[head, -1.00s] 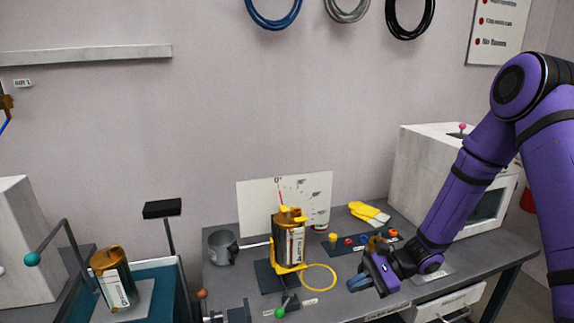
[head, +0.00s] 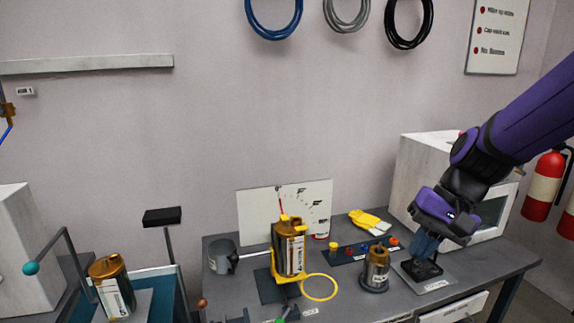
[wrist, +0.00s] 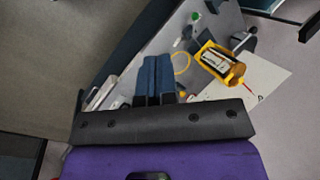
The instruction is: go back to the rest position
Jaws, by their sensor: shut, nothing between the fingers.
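My gripper (head: 426,243) is at the right end of the bench in the head view, pointing down above a dark stand on a grey plate (head: 428,284). Its blue fingers are together and empty; they also show side by side in the wrist view (wrist: 154,78). A second tube (head: 113,289) stands at the lower left. A small bronze-topped cylinder (head: 376,268) stands upright on a dark base, left of my gripper.
A white box (head: 425,160) stands behind my gripper. Red extinguishers (head: 543,186) hang at the far right.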

